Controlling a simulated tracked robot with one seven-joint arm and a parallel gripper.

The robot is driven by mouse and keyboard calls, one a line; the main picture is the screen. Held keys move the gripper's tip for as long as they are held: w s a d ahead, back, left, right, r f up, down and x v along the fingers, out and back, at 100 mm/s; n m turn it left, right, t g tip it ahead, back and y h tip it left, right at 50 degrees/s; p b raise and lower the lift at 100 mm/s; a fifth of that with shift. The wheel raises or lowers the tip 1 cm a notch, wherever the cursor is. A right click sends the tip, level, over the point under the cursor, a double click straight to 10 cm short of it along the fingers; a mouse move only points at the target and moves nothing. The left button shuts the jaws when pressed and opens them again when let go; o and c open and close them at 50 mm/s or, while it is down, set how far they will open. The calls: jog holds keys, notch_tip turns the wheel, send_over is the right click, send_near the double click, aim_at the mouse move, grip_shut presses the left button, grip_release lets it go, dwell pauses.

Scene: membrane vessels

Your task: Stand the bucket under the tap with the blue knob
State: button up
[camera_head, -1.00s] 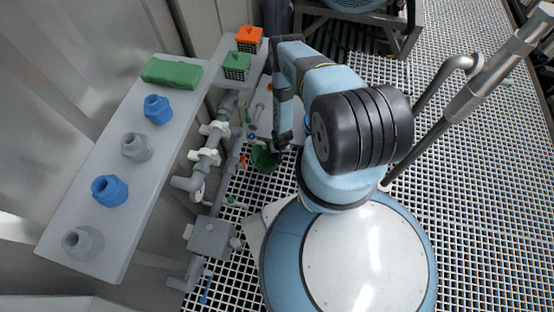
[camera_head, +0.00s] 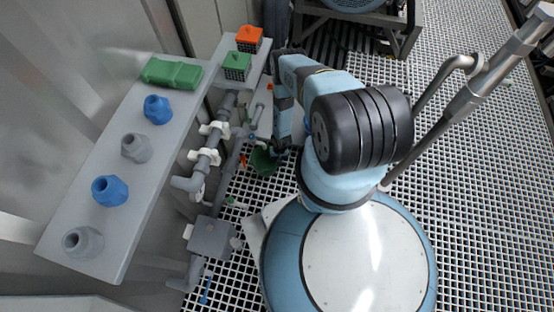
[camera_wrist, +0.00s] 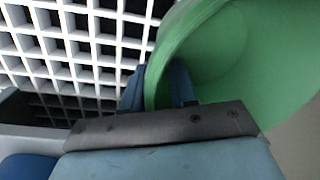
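The green bucket (camera_head: 263,162) is low beside the grey pipes in the head view, close to the end of my arm. In the wrist view the bucket (camera_wrist: 245,60) fills the upper right, its open mouth partly visible. My gripper (camera_wrist: 160,80) has one blue finger on each side of the bucket's wall at the rim and appears shut on it. In the head view the gripper (camera_head: 281,147) is small and partly hidden by the arm. A small blue part (camera_head: 252,136) shows on the pipework just above the bucket, and another blue piece (camera_head: 206,292) is lower down; the tap outlets are unclear.
A grey shelf (camera_head: 110,155) at left carries blue and grey fittings and a green block (camera_head: 172,73). Grey pipes (camera_head: 205,165) with white clamps and small coloured knobs run beneath it. Grated floor (camera_head: 460,170) is open at right. A pump frame (camera_head: 385,30) stands at the back.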

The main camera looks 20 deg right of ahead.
jog(key=shift+o, duration=0.7)
notch_tip(320, 180, up, 12)
jog(key=d, duration=0.1)
